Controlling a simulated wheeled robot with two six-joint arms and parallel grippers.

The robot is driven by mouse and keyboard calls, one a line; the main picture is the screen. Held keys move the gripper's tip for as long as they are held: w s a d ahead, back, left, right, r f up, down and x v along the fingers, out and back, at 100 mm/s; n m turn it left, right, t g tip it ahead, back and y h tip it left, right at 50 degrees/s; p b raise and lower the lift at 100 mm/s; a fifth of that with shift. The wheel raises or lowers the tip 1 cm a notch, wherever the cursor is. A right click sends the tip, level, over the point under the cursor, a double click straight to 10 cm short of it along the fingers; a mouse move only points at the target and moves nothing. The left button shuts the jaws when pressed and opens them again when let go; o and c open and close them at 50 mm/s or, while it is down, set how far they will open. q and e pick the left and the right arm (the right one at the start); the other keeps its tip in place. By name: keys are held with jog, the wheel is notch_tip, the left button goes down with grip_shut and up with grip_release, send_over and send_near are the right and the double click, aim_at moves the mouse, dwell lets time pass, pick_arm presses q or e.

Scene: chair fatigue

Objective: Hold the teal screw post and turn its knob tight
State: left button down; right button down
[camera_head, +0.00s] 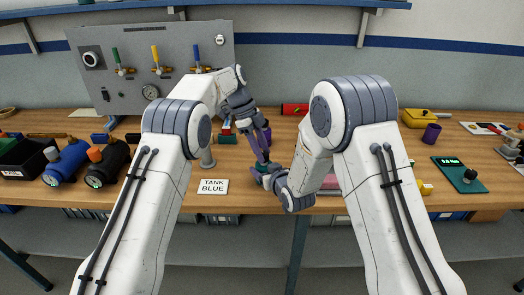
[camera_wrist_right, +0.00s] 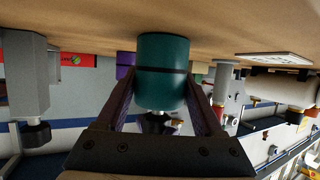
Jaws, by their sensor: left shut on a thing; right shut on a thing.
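The teal screw post (camera_head: 263,168) stands on the bench in the middle of the head view, partly hidden by my grippers. In the right wrist view, which is upside down, it is a teal cylinder (camera_wrist_right: 163,68) with a dark band. My right gripper (camera_head: 268,175) is shut on its sides, one purple finger on each side (camera_wrist_right: 162,95). The dark knob (camera_wrist_right: 156,122) shows at the post's end. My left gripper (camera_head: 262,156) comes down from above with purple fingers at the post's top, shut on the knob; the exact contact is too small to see.
A "TANK BLUE" card (camera_head: 213,186) lies left of the post. A blue tank (camera_head: 66,163) and a black tank (camera_head: 107,164) are at the left. A red box (camera_head: 295,109) is behind.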

pick_arm(q)
jog(key=shift+w+f+m+g, duration=0.1)
jog(key=shift+w+m+g, duration=0.15)
jog(key=shift+m, duration=0.75)
jog(key=shift+a+y, duration=0.1)
jog(key=shift+y, duration=0.2)
jog(key=c, duration=0.6)
grip_release()
jog(key=shift+o, duration=0.8)
jog(key=shift+s, duration=0.1)
